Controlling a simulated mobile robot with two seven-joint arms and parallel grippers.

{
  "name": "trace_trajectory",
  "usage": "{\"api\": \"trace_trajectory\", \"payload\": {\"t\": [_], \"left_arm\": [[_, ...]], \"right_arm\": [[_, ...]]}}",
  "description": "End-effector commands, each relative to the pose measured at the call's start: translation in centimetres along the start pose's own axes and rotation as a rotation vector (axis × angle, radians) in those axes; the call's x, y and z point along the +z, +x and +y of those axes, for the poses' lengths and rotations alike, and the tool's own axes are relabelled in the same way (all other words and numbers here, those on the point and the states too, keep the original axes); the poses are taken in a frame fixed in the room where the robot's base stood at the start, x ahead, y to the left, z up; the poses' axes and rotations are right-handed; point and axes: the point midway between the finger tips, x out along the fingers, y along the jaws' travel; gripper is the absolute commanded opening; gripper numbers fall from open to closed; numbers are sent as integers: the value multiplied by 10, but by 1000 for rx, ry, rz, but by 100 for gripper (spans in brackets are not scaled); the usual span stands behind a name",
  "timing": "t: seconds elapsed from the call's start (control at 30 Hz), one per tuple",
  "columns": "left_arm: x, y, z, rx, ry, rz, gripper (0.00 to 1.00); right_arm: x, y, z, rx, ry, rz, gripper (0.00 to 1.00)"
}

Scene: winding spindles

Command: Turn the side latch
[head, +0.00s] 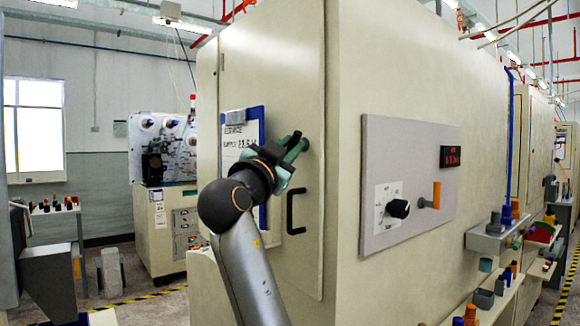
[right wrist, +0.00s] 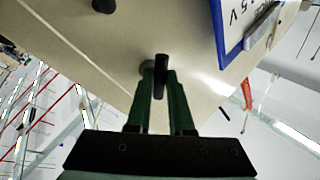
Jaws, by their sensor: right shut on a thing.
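The side latch (head: 305,144) is a small dark piece on the side door of the large cream cabinet (head: 318,225). My right gripper (head: 293,150) reaches it from the left, above the black door handle (head: 296,211). In the right wrist view the two green fingers (right wrist: 159,85) stand on either side of the latch's dark bar (right wrist: 160,72) and are shut on it. The fingers partly hide the latch in both views. My left gripper is in neither view.
A clipboard (head: 232,140) with a blue edge hangs on the door behind my right arm. The cabinet's front panel has a black knob (head: 398,208), an orange-handled switch (head: 436,195) and a red display (head: 450,157). Shelves with small parts (head: 490,238) stand at the right.

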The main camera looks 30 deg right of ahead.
Motion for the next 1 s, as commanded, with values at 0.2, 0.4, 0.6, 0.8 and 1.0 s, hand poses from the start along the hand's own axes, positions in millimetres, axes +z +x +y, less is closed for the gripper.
{"api": "trace_trajectory", "payload": {"t": [0.2, 0.4, 0.6, 0.8, 1.0], "left_arm": [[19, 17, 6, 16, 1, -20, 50], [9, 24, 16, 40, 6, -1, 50], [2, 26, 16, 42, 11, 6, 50], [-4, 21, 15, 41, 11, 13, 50], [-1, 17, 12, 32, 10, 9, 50]], "right_arm": [[6, -1, 2, 2, 168, 116, 0], [5, 0, 1, 1, 323, 223, 0], [5, 2, 0, 3, 474, 325, 0], [5, 2, -2, 4, 604, 412, 0], [5, 2, -2, 4, 700, 473, 0]]}}
